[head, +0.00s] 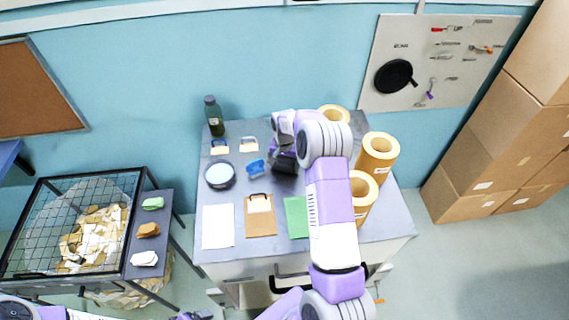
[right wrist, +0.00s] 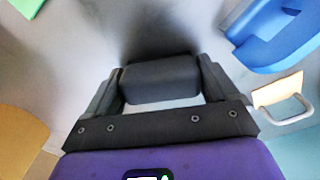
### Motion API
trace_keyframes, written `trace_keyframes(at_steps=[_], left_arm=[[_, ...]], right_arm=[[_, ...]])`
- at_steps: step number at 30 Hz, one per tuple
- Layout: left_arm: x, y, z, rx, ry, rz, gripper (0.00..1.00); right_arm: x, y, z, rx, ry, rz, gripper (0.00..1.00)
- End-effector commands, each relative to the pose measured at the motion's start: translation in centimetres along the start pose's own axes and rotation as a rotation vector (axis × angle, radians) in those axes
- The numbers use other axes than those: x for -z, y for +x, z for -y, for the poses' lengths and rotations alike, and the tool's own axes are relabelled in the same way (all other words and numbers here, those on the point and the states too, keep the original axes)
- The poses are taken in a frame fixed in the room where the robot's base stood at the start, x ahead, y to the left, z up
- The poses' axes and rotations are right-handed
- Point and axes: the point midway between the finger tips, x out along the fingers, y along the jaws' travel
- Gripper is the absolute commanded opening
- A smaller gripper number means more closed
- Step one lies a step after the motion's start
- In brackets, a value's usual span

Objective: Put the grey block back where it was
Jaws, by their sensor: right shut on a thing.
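My right gripper (head: 285,163) is over the grey table, between the blue object and the kraft rolls. In the right wrist view its two fingers (right wrist: 160,78) are closed on the sides of a dark grey block (right wrist: 158,82). A dark shadow lies on the table just beyond the block; I cannot tell whether the block touches the table. In the head view the arm and fingers mostly hide the block. My left arm shows only at the bottom left edge, with a dark tip (head: 190,316) at the bottom that may be its gripper; its jaws are unclear.
Near the right gripper are a blue object (head: 254,168), a green sheet (head: 296,216), a clipboard (head: 260,226) and several kraft rolls (head: 378,152). A bottle (head: 214,117) and a round dish (head: 220,175) stand at left. A side shelf (head: 149,215) holds small coloured pieces.

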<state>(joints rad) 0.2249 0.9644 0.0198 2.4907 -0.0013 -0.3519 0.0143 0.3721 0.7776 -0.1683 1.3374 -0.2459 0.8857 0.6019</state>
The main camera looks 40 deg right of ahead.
Motion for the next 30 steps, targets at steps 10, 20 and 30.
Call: trace_keyframes(at_steps=[10,20,30], left_arm=[[0.0,0.5,0.2,0.0,0.0,0.0,0.9],[0.0,0.2,0.1,0.0,0.0,0.0,0.9],[0.0,0.5,0.2,0.0,0.0,0.0,0.9]], right_arm=[[0.1,0.4,0.0,0.001,0.0,-0.002,0.52],[0.0,0.2,0.0,0.001,0.0,-0.001,1.0],[0.2,-4.9,0.1,0.005,0.0,-0.007,1.0]])
